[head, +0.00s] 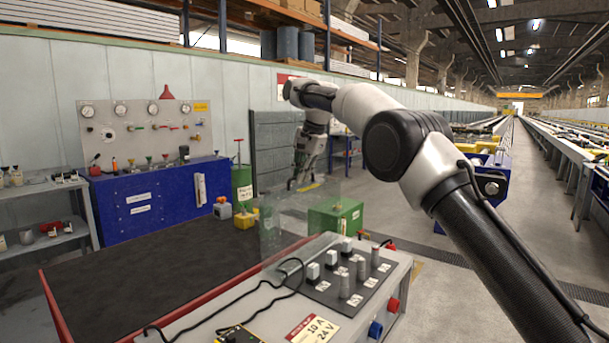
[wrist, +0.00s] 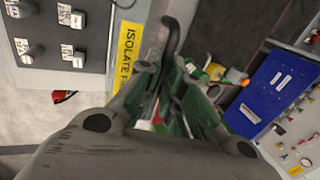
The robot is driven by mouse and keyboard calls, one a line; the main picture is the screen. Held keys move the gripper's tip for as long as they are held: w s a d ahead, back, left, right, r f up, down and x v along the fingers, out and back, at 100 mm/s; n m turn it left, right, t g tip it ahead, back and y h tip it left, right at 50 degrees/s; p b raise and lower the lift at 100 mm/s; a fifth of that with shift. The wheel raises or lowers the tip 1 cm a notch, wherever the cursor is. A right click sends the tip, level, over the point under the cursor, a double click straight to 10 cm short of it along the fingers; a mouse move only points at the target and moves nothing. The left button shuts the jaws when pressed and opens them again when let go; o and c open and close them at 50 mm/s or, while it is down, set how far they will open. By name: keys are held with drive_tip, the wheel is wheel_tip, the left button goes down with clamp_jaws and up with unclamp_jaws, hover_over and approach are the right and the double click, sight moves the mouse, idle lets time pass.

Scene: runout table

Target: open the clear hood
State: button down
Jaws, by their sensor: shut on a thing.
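The clear hood (head: 284,214) stands raised and tilted at the far end of the grey control box (head: 345,292), in the head view. Its see-through sheet makes its edges hard to trace. A yellow label reading "ISOLATE" (wrist: 126,55) is on it in the wrist view. My gripper (head: 298,184) is at the hood's upper edge. In the wrist view my gripper (wrist: 166,78) is shut on the hood's dark handle (wrist: 174,34). The switch panel (head: 350,275), with several knobs and levers, shows in front of the hood.
A dark-topped table with a red edge (head: 55,310) lies left of the control box. A black cable (head: 228,315) runs over the box. A green box (head: 336,217) stands behind the hood. A blue cabinet (head: 150,200) is at the back left. Open floor (head: 445,285) lies right.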

drive_tip(key=shift+a+r, duration=0.1)
drive_tip(key=c, duration=1.5)
unclamp_jaws()
drive_tip(key=shift+c, duration=0.2)
drive_tip(key=v, duration=0.7)
drive_tip(key=shift+r, duration=0.2)
drive_tip(key=shift+s, duration=0.1)
